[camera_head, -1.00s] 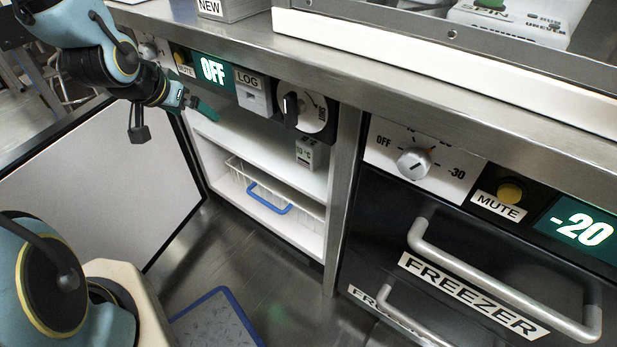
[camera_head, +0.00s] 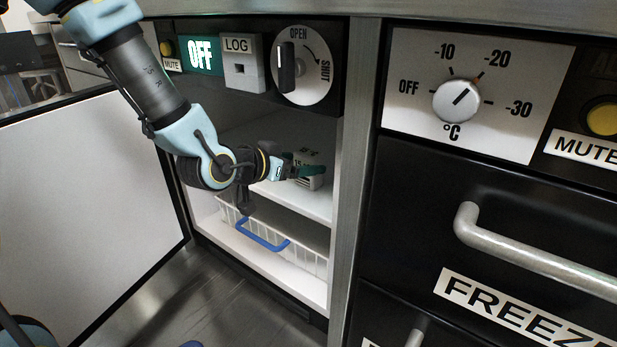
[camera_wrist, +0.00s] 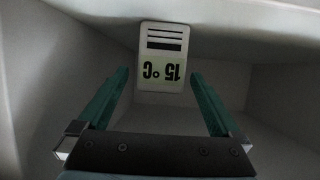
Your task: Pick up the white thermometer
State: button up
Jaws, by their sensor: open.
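The white thermometer (camera_head: 310,181) stands on the upper shelf (camera_head: 300,203) inside the open cabinet, partly hidden by my gripper (camera_head: 303,170). In the wrist view the thermometer (camera_wrist: 162,58) appears upside down, with a display reading 15 °C and dark slots. My gripper (camera_wrist: 160,85) is open, its two green fingers spread to either side of the thermometer's lower part in that picture. The thermometer lies ahead, at or just beyond the fingertips. I cannot tell whether either finger touches it.
A wire basket with a blue handle (camera_head: 262,236) sits below the shelf. The open cabinet door (camera_head: 85,200) stands at left. A metal post (camera_head: 358,170) and the freezer (camera_head: 500,230) bound the right. The control panel (camera_head: 247,65) runs above the opening.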

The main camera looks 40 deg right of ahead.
jog(key=shift+x, duration=0.9)
jog(key=d+f+b, duration=0.1)
jog(key=d, duration=0.1)
jog(key=w+d+f+b, duration=0.1)
jog(key=d+b, duration=0.1)
jog(key=shift+f+b, duration=0.3)
jog(key=shift+f, duration=0.1)
jog(key=shift+w+d, duration=0.1)
jog(key=shift+d, duration=0.15)
jog(key=c, duration=1.3)
jog(key=shift+r, duration=0.1)
jog(key=shift+c, duration=0.2)
